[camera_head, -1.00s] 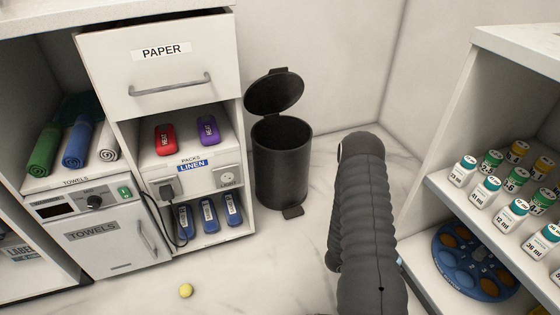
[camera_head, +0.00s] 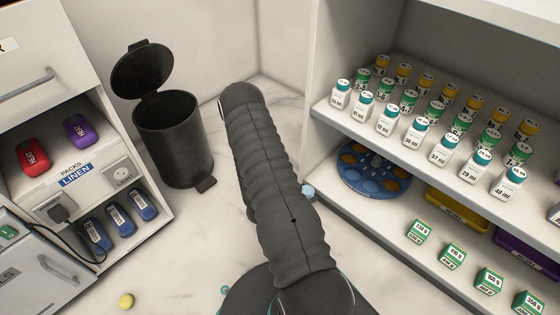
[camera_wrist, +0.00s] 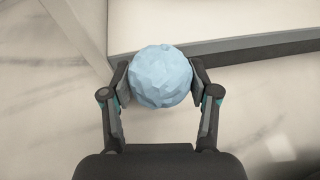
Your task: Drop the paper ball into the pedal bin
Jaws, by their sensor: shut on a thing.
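A light blue crumpled paper ball (camera_wrist: 161,77) is held between the two fingers of my gripper (camera_wrist: 161,85) in the wrist view. In the head view only a small edge of the ball (camera_head: 308,191) shows beside my arm, and the gripper is hidden behind the arm. The black pedal bin (camera_head: 174,140) stands on the floor left of my arm, against the wall. Its lid (camera_head: 143,68) is up and its mouth is open. The held ball is to the right of the bin, near the right-hand shelf unit.
The shelf unit (camera_head: 330,118) at right holds several vials, a blue round tray (camera_head: 400,182) and green boxes. A cabinet with packs (camera_head: 85,175) is left of the bin. Floor in front of the bin is clear.

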